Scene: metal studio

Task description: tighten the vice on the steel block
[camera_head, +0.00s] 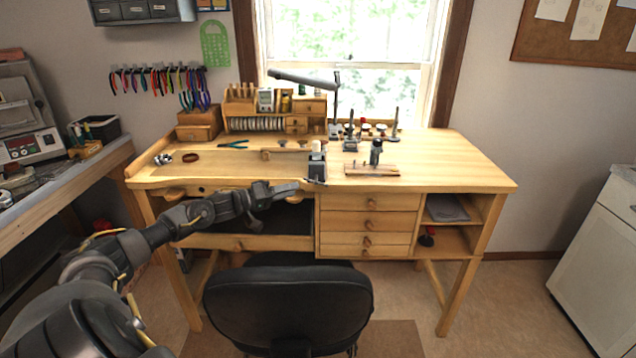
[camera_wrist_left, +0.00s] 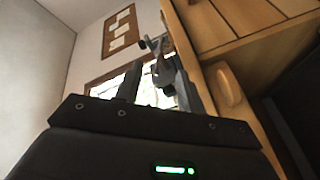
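The vice (camera_head: 316,167) is a small grey fixture at the front edge of the wooden workbench. A small block-like piece (camera_head: 316,146) shows at its top; I cannot tell for sure that it is the steel block or how tightly it is held. My left gripper (camera_head: 292,188) is at the bench's front edge, just left of and below the vice. In the left wrist view my left gripper (camera_wrist_left: 158,82) has its two fingers apart, with dark vice parts (camera_wrist_left: 165,72) seen between and beyond them. I cannot tell whether they touch. My right gripper is not in view.
The workbench (camera_head: 450,165) has free room at its right. A small stand on a wooden board (camera_head: 372,169) is right of the vice. A black chair (camera_head: 288,305) stands in front. A desk lamp (camera_head: 305,79) and tool racks are at the back.

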